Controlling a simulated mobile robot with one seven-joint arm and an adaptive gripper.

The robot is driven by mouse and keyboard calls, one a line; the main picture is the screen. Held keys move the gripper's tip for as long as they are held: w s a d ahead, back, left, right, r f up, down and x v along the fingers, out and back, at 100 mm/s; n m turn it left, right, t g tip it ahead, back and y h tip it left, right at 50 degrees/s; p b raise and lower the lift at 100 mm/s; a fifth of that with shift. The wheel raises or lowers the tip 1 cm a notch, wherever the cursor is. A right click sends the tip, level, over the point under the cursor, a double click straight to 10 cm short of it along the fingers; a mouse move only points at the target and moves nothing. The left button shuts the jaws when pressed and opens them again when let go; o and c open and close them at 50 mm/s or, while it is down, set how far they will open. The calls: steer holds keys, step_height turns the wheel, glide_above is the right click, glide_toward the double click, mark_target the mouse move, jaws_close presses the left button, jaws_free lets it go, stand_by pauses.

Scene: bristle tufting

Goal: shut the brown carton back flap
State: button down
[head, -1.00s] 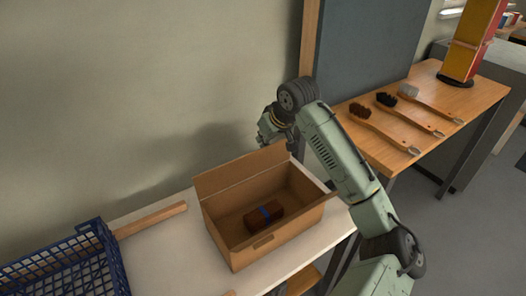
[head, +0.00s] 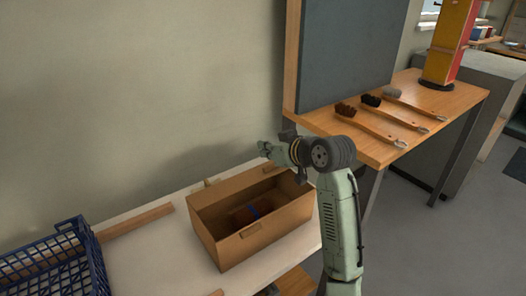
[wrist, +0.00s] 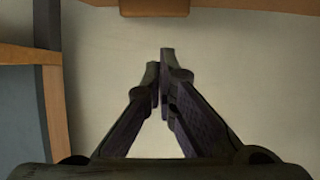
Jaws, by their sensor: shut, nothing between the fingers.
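The brown carton (head: 262,243) stands on the white table with its top open. A dark brown block with a blue band (head: 250,211) lies inside it, in shadow. The back flap does not stand up above the back rim. A small tan piece (head: 211,182) shows just behind that rim; I cannot tell whether it is part of the flap. My gripper (head: 264,148) is above the carton's back right corner, pointing left. In the wrist view my gripper (wrist: 162,62) has its fingertips together with nothing between them.
A blue crate (head: 55,262) and a wooden strip (head: 135,221) are left of the carton. A grey board (head: 345,55) in a wooden frame stands behind my arm. Several brushes lie on the wooden table (head: 445,105) at the right.

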steer(key=shift+s+d+f, duration=0.3)
steer(key=shift+s+f, duration=0.1)
steer(key=shift+s, duration=0.1)
steer(key=shift+r, duration=0.15)
stand_by(0.4)
